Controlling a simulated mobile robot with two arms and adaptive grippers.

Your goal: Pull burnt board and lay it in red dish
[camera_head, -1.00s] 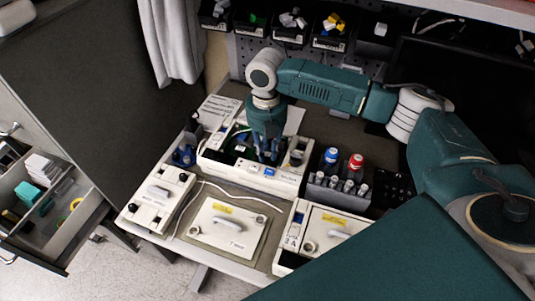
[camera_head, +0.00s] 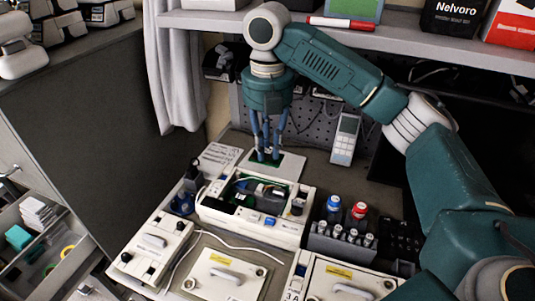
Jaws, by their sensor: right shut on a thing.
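My right gripper (camera_head: 267,155) points down behind the open infusion pump and is shut on a green board (camera_head: 291,162). The fingers hide part of the board. The board is over a pale flat sheet (camera_head: 262,176); I cannot tell how high above it. The open pump (camera_head: 280,231) is a white case with green circuitry, a dark block and wires inside. I do not make out a red dish. My left gripper is not in view.
Closed white pump covers (camera_head: 228,274) lie in front, with a white cable between them. A dark rack of bottles (camera_head: 345,243) with blue and red caps stands right of the open pump. A shelf (camera_head: 400,37) runs above, and a pegboard with a hanging meter (camera_head: 345,138) stands behind.

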